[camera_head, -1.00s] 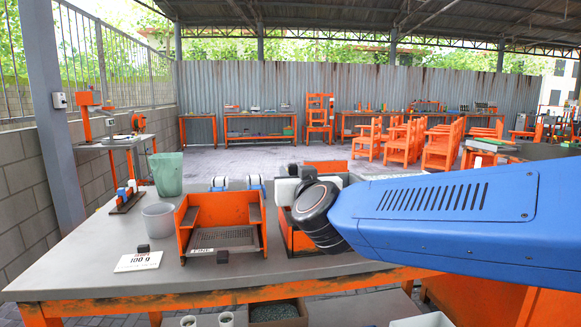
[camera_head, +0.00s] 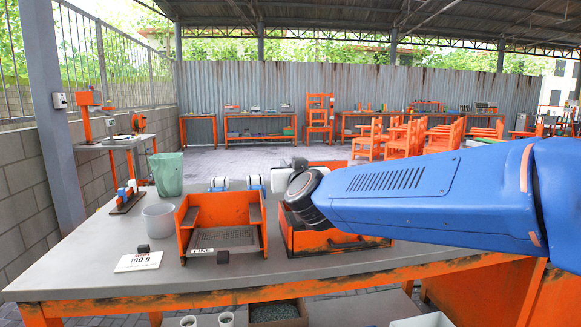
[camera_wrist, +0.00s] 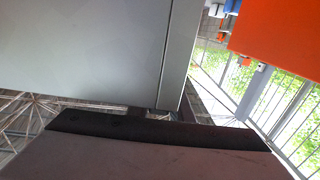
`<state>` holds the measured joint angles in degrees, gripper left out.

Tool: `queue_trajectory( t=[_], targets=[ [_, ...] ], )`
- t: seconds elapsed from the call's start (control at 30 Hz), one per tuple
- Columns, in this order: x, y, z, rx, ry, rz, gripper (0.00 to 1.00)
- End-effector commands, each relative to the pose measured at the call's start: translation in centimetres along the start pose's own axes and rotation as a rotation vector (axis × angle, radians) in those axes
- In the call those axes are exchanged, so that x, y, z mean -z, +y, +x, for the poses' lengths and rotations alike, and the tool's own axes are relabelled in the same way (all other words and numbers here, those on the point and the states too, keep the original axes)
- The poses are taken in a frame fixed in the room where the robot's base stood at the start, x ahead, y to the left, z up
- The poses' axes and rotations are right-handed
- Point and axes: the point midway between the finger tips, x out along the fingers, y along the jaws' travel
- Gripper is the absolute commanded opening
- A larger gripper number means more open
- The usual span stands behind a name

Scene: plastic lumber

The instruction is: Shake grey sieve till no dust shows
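In the head view an orange frame (camera_head: 184,222) stands on the bench with a grey perforated sieve tray (camera_head: 225,238) low inside it, labelled "FINE". I cannot tell whether dust lies on it. A second orange box (camera_head: 330,240) with a dark handle stands to its right, partly behind my blue arm. The wrist view shows a broad grey panel (camera_wrist: 80,50) close up beyond a dark edge of my gripper. I cannot tell what the panel is or whether it is held.
White rollers (camera_head: 220,183) sit behind the frame. The bench's front left is mostly clear.

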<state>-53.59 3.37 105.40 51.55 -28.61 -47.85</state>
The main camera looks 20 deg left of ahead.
Motion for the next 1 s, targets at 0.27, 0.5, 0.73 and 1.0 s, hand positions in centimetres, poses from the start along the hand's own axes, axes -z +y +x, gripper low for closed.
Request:
queue_trajectory(
  t=[0.27,0.5,0.73,1.0],
  targets=[
    [0.0,0.3,0.0,-0.001,0.000,0.000,0.00],
    [0.2,3.4,0.0,-0.003,0.003,-0.001,0.00],
    [0.1,4.5,0.0,-0.001,0.001,0.000,0.00],
    [0.1,4.4,0.0,-0.001,0.001,0.000,0.33]
  ],
)
